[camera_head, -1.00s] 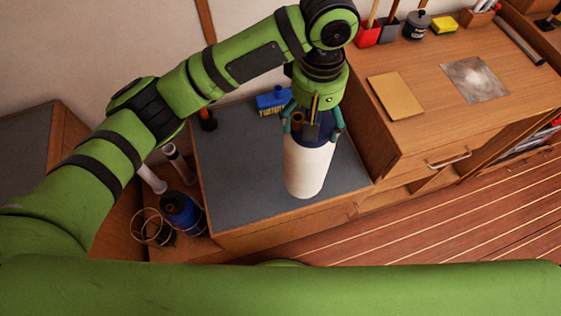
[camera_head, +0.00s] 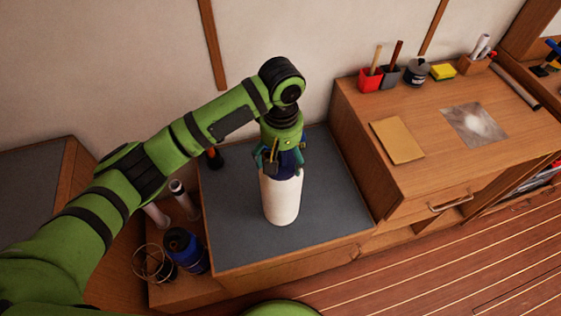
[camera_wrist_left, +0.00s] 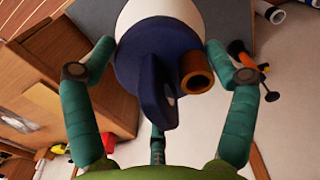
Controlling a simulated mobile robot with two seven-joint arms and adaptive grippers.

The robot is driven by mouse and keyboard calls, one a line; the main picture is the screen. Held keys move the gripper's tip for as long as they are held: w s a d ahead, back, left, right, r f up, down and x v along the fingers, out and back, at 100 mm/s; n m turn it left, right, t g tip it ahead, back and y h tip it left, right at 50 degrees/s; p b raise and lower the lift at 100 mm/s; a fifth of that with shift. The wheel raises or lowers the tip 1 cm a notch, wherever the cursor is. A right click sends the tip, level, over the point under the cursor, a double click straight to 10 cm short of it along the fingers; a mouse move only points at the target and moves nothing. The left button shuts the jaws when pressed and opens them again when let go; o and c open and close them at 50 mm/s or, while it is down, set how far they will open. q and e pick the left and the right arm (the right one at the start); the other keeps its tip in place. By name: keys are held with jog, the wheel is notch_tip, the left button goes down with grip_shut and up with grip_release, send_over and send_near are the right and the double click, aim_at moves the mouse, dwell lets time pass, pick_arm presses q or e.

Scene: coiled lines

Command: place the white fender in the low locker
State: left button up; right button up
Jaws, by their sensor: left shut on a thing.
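The white fender (camera_head: 281,198) is a white cylinder with a dark blue end, upright over the grey top of the low cabinet (camera_head: 335,190). I cannot tell whether its lower end touches that top. My left gripper (camera_head: 284,163) is above it, shut on its blue upper end. In the left wrist view, the teal fingers of the left gripper (camera_wrist_left: 160,55) flank the blue end of the fender (camera_wrist_left: 155,70), which has a blue eye and a brown ring-like part beside it. No open locker is clearly identifiable. My right gripper is out of view.
A higher wooden desk (camera_head: 430,150) stands right of the grey top, with a red holder (camera_head: 370,80), a dark pot (camera_head: 417,71) and a yellow sponge (camera_head: 443,71). A blue bottle (camera_head: 184,250) and wire ring (camera_head: 152,263) stand at left.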

pick_arm(q)
notch_tip(320, 180, down, 3)
jog(key=shift+w+f+p, duration=0.1)
jog(key=shift+f+p, duration=0.05)
jog(key=shift+p, duration=0.6)
jog(key=shift+f, duration=0.45)
jog(key=o, duration=1.5)
jog(key=shift+f, duration=0.1)
jog(key=shift+r, duration=0.55)
notch_tip(320, 180, up, 10)
jog(key=b, duration=0.2)
jog(key=shift+b, duration=0.35)
jog(key=shift+r, duration=0.65)
